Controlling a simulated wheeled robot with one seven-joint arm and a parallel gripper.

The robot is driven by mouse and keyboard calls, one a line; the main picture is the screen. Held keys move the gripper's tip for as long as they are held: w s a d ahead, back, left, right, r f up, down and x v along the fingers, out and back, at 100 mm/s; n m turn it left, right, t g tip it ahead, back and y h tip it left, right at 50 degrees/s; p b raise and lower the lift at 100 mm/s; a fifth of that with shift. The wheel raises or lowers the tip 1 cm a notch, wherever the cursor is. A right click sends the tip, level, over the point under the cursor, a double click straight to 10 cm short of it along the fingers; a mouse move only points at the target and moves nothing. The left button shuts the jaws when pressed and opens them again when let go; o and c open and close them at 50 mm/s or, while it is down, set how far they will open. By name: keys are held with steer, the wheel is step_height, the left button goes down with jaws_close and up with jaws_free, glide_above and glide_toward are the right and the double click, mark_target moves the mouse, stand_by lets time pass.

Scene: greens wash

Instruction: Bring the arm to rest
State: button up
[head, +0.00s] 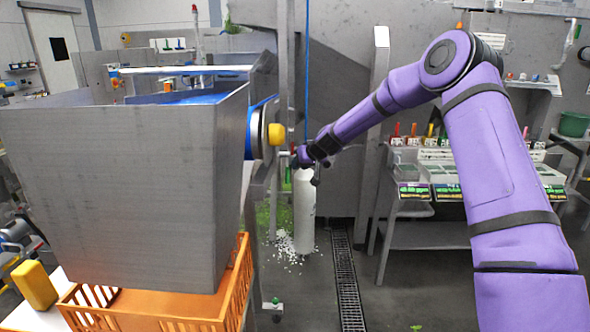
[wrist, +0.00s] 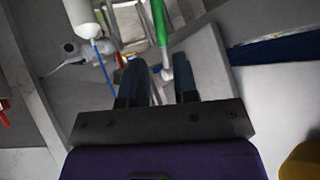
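My purple arm reaches from the right of the head view toward the middle. My gripper (head: 308,160) is small there, above a white cylinder and just right of a yellow knob, and its fingers are hard to make out. In the wrist view my gripper (wrist: 158,64) shows two dark fingers standing apart with a gap between them. A green and white rod (wrist: 161,30) appears beyond the gap, and I see no object clearly gripped.
A large grey metal hopper (head: 120,190) stands at left above an orange crate (head: 240,285). The yellow knob (head: 276,134) and white cylinder (head: 304,215) are close to my gripper. A bench (head: 430,236) with trays stands at right. Floor around the drain grate (head: 346,285) looks open.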

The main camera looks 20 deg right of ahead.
steer(key=shift+s+d+r, duration=0.15)
steer(key=shift+s+r, duration=0.05)
steer(key=shift+s, duration=0.1)
steer(key=s+a+r+n+g+h, duration=0.1)
steer(key=s+a+r, duration=0.1)
steer(key=s+r, duration=0.95)
steer(key=s+a+r+n+g+h, duration=0.1)
steer(key=s+r, duration=0.7)
steer(key=s, duration=0.6)
steer(key=s+d+m+h, duration=0.1)
steer(key=s+d, duration=0.1)
steer(key=s, duration=1.4)
steer(key=s+d+r+m+g+h, duration=0.1)
steer(key=s+d+m, duration=0.1)
steer(key=s, duration=1.4)
steer(key=shift+s+d+r, duration=0.2)
steer(key=shift+d+r, duration=0.05)
steer(key=shift+d, duration=0.45)
